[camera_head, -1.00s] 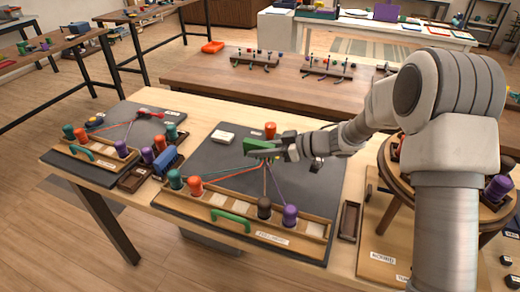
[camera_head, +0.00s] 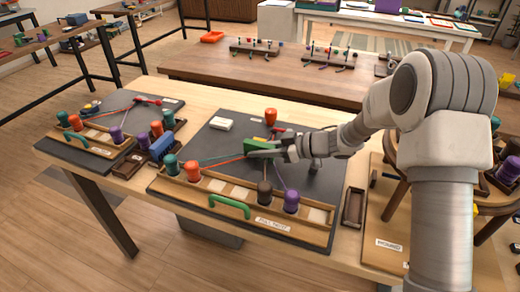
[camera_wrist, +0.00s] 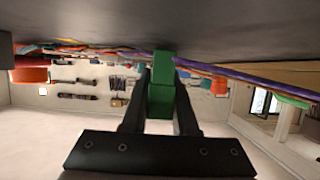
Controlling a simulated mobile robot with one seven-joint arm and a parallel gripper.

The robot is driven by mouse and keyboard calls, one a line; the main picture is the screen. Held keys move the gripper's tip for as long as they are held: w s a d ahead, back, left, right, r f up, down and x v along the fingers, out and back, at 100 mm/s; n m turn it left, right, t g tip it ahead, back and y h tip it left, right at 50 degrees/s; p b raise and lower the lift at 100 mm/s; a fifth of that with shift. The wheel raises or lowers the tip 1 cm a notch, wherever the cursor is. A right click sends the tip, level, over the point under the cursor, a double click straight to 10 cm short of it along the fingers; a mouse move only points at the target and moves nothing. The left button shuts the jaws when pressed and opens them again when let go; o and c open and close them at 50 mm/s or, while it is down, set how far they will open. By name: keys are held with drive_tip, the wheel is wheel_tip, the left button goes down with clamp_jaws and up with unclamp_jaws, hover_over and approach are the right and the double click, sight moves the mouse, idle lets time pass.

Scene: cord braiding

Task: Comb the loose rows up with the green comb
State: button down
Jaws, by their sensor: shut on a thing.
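My gripper (camera_head: 262,153) is shut on the green comb (camera_head: 257,144), low over the dark braiding board (camera_head: 225,148). The comb also shows between the black fingers in the wrist view (camera_wrist: 161,88). Teal and red cords (camera_head: 220,160) run from the left bobbins towards the comb. A purple cord (camera_head: 280,178) runs down to the right side of the tray. In the wrist view, cords (camera_wrist: 240,78) cross close to the comb's tip. The loose rows are hidden by the comb and gripper. A red piece (camera_head: 279,130) shows just behind the comb.
A wooden tray (camera_head: 232,192) along the near edge holds teal (camera_head: 170,165), orange (camera_head: 192,171), brown (camera_head: 264,191) and purple (camera_head: 291,201) bobbins. An orange bobbin (camera_head: 270,115) stands at the far edge. A white block (camera_head: 221,124) lies left of the comb. A second board (camera_head: 110,108) is at left.

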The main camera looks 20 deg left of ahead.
drive_tip(key=shift+w, duration=0.1)
drive_tip(key=shift+w+d+p, duration=0.15)
drive_tip(key=shift+w+p, duration=0.8)
drive_tip(key=shift+w, duration=0.55)
drive_tip(key=shift+s, duration=0.1)
wheel_tip(320, 180, up, 9)
drive_tip(key=s+p, duration=0.1)
drive_tip(key=p, duration=0.8)
drive_tip(key=shift+w, duration=0.1)
